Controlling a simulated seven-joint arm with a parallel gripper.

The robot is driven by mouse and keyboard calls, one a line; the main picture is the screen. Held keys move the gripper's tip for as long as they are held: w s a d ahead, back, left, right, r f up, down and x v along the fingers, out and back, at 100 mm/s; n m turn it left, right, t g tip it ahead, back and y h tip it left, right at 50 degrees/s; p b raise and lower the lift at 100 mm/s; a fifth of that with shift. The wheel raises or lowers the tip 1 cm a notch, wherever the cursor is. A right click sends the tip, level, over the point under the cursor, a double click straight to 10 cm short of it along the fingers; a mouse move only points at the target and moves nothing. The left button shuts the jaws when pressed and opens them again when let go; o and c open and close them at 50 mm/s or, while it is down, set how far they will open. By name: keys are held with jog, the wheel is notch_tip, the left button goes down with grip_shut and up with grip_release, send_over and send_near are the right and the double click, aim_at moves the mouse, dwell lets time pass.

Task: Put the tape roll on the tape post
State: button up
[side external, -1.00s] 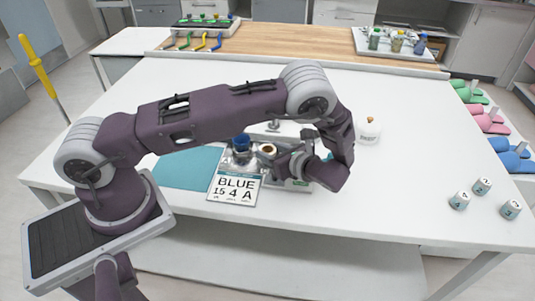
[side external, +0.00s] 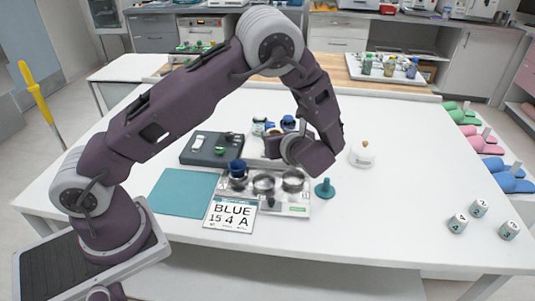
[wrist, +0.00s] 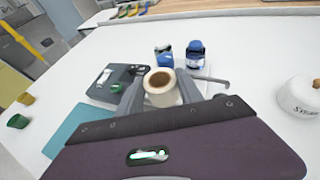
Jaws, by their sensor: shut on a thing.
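The tape roll (wrist: 163,99) is a cream ring with a brown core, seen from above in the wrist view. My gripper (wrist: 160,92) is shut on it, with one grey finger on each side. In the side view my gripper (side external: 275,146) is raised behind the front tray, and the roll is hard to make out there. A teal post on a round base (side external: 325,189), which looks like the tape post, stands bare on the white table. It is right of the tray, in front of and below my gripper.
A dark box (side external: 211,150), blue-capped bottles (wrist: 195,54) and a white lidded jar (side external: 362,154) stand around.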

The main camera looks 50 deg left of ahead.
jog(key=w+d+m+t+h, duration=0.3)
jog(key=w+m+t, duration=0.2)
jog(key=m+t+h, duration=0.3)
jog(key=m+h, duration=0.3)
send_over(325, 183)
notch_tip(325, 183, down, 5)
jog(key=shift+s+d+f, duration=0.1)
jog(key=shift+s+f, duration=0.05)
jog(key=shift+f, duration=1.3)
jog(key=shift+s+f, duration=0.15)
jog(key=shift+f, duration=1.25)
jog(key=shift+f, duration=0.65)
jog(key=o, duration=1.1)
jog(key=shift+c, duration=0.2)
jog(key=shift+v, duration=5.55)
